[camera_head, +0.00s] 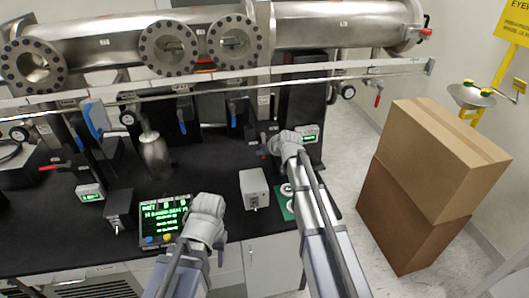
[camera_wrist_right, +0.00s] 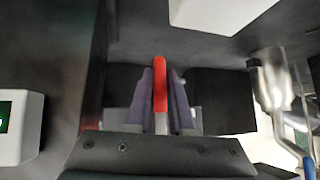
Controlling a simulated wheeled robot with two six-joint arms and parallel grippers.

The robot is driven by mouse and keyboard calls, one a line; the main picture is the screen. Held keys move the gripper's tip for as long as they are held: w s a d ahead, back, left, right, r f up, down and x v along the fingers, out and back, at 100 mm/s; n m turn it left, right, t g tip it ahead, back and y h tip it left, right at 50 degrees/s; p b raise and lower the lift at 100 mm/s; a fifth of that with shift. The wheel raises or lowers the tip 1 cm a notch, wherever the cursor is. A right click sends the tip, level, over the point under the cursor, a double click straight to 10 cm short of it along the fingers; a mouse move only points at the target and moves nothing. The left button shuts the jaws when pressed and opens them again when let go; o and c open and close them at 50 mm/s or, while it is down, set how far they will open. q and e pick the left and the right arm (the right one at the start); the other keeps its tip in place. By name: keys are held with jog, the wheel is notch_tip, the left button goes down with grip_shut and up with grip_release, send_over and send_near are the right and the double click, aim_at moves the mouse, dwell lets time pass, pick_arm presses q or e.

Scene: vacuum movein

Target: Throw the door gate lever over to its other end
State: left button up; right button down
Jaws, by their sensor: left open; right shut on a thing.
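A lever with a red handle (camera_wrist_right: 160,84) stands upright between the two fingers of my right gripper (camera_wrist_right: 162,105) in the right wrist view. The fingers are shut on it, and its pale lower part shows below the red. In the head view my right gripper (camera_head: 277,146) is at the back of the black bench, below the long rail, and its hand hides most of the lever. No label shows which lever this is. My left gripper (camera_head: 208,205) is open and empty above the bench's front, beside the display with green text (camera_head: 164,217).
Steel pipework with flanges (camera_head: 168,48) and a long rail (camera_head: 210,91) cross above the bench. A grey box (camera_head: 254,188) stands between my arms. Blue-handled levers (camera_head: 181,119) hang under the pipework. Cardboard boxes (camera_head: 440,160) stand on the floor at right.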

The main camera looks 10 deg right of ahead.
jog(key=shift+s+a, duration=0.1)
jog(key=shift+a, duration=0.3)
jog(key=c, duration=1.2)
grip_release()
jog(key=o, duration=0.4)
jog(key=shift+a, duration=0.15)
jog(key=shift+c, duration=0.2)
jog(key=p+v, duration=0.5)
jog(key=v, duration=0.2)
jog(key=shift+s+d+r, duration=0.2)
jog(key=shift+d+r, duration=0.1)
jog(key=shift+r, duration=0.05)
